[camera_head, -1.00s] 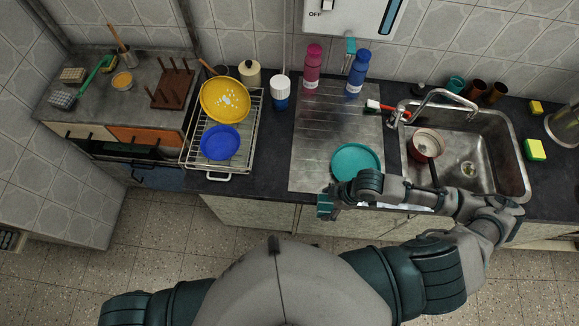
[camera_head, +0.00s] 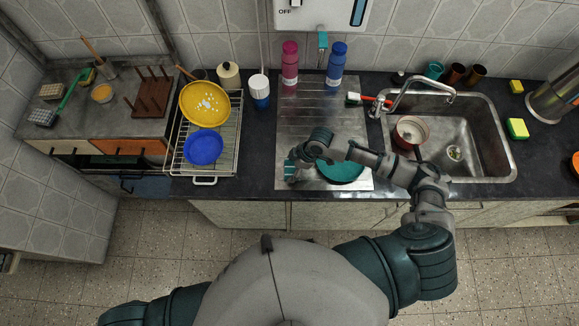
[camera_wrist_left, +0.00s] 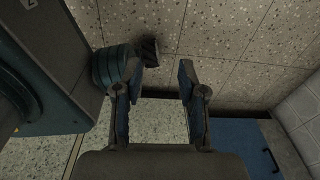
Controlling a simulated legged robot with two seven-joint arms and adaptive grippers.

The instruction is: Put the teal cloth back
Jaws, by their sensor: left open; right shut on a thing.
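My right gripper (camera_head: 293,168) is low over the front left part of the steel drainboard (camera_head: 300,115), left of a round teal dish (camera_head: 342,172). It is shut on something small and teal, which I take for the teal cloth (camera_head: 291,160). The cloth is mostly hidden and hard to tell from the teal gripper parts. My right forearm covers part of the dish. My left gripper (camera_wrist_left: 158,78) shows in the left wrist view, open and empty above the floor; it is out of sight in the head view.
A pink bottle (camera_head: 290,65) and a blue bottle (camera_head: 336,66) stand at the drainboard's back. A dish rack (camera_head: 232,150) with a yellow colander (camera_head: 204,104) and blue bowl (camera_head: 203,148) is to the left. The sink (camera_head: 480,130) holds a pot (camera_head: 409,131).

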